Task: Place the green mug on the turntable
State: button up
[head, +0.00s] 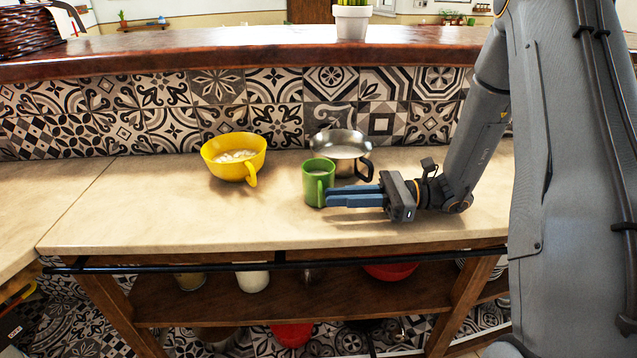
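The green mug (314,172) stands upright on the beige counter, right of the yellow bowl. Its handle side faces me. My gripper (328,195) reaches in from the right with its blue fingers level, just above the counter. The fingertips are at the mug's lower front right, by the handle. I cannot tell whether the fingers touch the mug or hold its handle, or how wide apart they are. I cannot make out a turntable in this view.
A yellow bowl with a handle (222,170) stands to the left, and a metal pan (342,143) sits close behind the mug. A tiled wall (175,105) backs the counter (130,215). The counter's left and front are clear. Bowls and jars stand on the shelf below.

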aim_at(320, 197)
jog(key=shift+a+r+p, duration=0.1)
jog(key=shift+a+p, duration=0.45)
jog(key=shift+a, duration=1.7)
grip_shut()
jog(key=shift+r, duration=0.15)
